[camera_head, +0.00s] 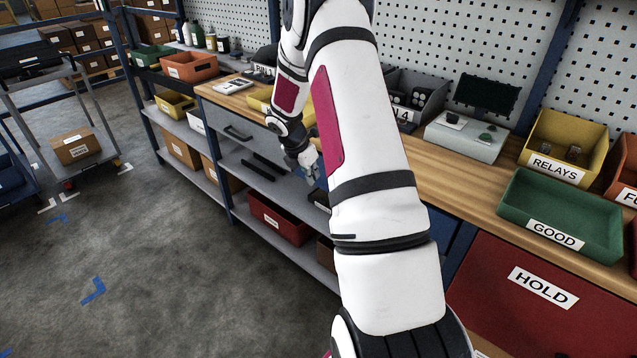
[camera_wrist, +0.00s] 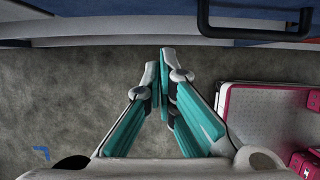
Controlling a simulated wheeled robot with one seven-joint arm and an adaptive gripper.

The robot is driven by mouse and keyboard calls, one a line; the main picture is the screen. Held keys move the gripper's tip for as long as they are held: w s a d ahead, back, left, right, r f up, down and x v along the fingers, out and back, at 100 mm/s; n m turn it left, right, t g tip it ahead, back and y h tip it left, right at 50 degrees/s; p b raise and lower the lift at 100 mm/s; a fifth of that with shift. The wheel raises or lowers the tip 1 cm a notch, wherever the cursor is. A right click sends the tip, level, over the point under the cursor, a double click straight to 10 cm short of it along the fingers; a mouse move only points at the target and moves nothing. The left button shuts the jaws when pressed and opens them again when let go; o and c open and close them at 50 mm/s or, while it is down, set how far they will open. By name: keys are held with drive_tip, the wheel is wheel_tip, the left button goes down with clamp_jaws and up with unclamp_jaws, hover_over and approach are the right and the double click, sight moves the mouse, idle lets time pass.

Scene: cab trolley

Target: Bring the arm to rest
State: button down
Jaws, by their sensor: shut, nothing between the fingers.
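My gripper (camera_wrist: 164,58) points down in the wrist view, its two teal-lined fingers together at the tips with nothing between them. Bare grey floor lies below it, and my own base shows at the right. In the head view my white arm crosses the middle of the picture. My gripper (camera_head: 310,170) shows small there at the arm's far end, in front of the workbench's open lower shelves. Its fingers are partly hidden by the arm in that view.
The wooden workbench (camera_head: 465,186) carries a green GOOD bin (camera_head: 560,212) and a yellow RELAYS bin (camera_head: 563,150). A drawer handle (camera_wrist: 255,36) is close to my gripper in the wrist view. A trolley with a box (camera_head: 75,147) stands at left. The floor (camera_head: 190,265) in front is clear.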

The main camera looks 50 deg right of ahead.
drive_tip(key=shift+v, duration=2.15)
drive_tip(key=s+a+r+m+t+p, duration=0.1)
drive_tip(key=s+a+r+m, duration=0.3)
drive_tip(key=a+r, duration=0.55)
drive_tip(key=s+a+r+m+t, duration=0.1)
drive_tip(key=s+a+r+m, duration=0.35)
drive_tip(key=a+r, duration=0.5)
drive_tip(key=s+a+r+m+y, duration=0.1)
drive_tip(key=s+a+r+m, duration=0.1)
drive_tip(key=s+a, duration=0.3)
drive_tip(key=s+a+r+m+t+y+p, duration=0.1)
drive_tip(key=s+a+m, duration=0.3)
drive_tip(key=s, duration=0.4)
drive_tip(key=s+a+r+m+t+y, duration=0.1)
drive_tip(key=s+a+r+m+y, duration=0.1)
drive_tip(key=s+a+r+m, duration=0.2)
drive_tip(key=s+a, duration=0.2)
drive_tip(key=s, duration=0.1)
drive_tip(key=shift+d, duration=0.1)
